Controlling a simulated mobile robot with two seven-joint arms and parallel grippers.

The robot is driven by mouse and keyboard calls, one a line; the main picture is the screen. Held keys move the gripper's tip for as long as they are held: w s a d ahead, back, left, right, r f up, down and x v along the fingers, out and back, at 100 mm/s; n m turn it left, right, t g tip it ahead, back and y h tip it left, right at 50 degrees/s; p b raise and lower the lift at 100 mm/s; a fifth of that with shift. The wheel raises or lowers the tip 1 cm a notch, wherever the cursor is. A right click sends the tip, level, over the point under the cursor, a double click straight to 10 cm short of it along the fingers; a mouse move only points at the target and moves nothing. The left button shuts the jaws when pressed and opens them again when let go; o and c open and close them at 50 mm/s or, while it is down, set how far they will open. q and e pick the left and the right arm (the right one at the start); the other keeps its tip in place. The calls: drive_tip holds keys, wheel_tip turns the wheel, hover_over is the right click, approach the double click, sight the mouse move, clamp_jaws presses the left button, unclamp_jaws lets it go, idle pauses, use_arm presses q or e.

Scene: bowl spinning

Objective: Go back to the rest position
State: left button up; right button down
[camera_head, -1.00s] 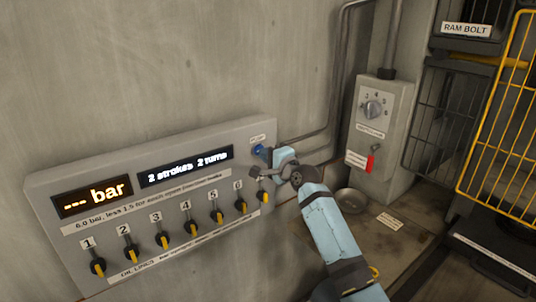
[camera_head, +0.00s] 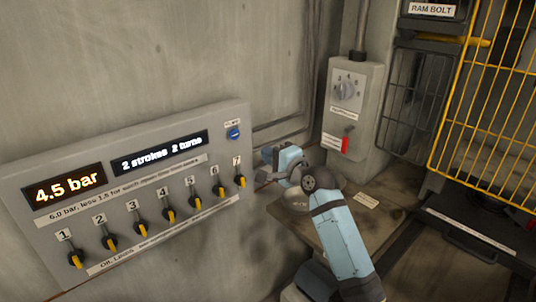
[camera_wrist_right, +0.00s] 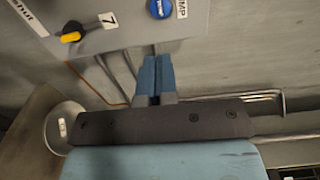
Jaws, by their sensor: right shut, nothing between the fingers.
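My right gripper (camera_head: 262,166) is just right of the control panel (camera_head: 150,150), below and right of the blue button (camera_head: 233,134), and apart from it. In the right wrist view its fingers (camera_wrist_right: 156,78) are together with nothing between them. The blue button (camera_wrist_right: 160,8) shows at the top there, with knob 7 (camera_wrist_right: 72,37) left of it. The panel's left display (camera_head: 66,186) reads "4.5 bar" and the other display (camera_head: 160,151) reads "2 strokes 2 turns". My left gripper is not in view.
A metal bowl (camera_wrist_right: 64,120) sits on a bench (camera_head: 335,232) below the gripper, partly hidden by my arm in the head view. A grey switch box (camera_head: 353,105) with a dial and red lever (camera_head: 345,143) stands behind. A yellow wire guard (camera_head: 490,110) is at right.

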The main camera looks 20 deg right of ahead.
drive_tip(key=shift+f, duration=0.1)
idle(0.4)
drive_tip(key=s+a+f+n+g+h+p, duration=0.1)
drive_tip(key=s+f+n, duration=0.1)
drive_tip(key=s+f, duration=0.35)
drive_tip(key=s+f+n+g+h, duration=0.1)
drive_tip(key=s+f+n, duration=0.1)
drive_tip(key=f, duration=0.6)
drive_tip(key=s+a+f+n+g, duration=0.1)
drive_tip(key=s+f+n, duration=0.3)
drive_tip(key=s, duration=0.6)
drive_tip(key=s+a+f+n+g+p, duration=0.1)
drive_tip(key=s+f+n, duration=0.3)
drive_tip(key=s+f, duration=0.5)
drive_tip(key=s+a+f+n+g+h+p, duration=0.1)
drive_tip(key=s+f+n, duration=0.4)
drive_tip(key=s, duration=0.7)
drive_tip(key=shift+a+f+g, duration=0.5)
drive_tip(key=shift+a+f, duration=0.2)
drive_tip(key=shift+f, duration=0.05)
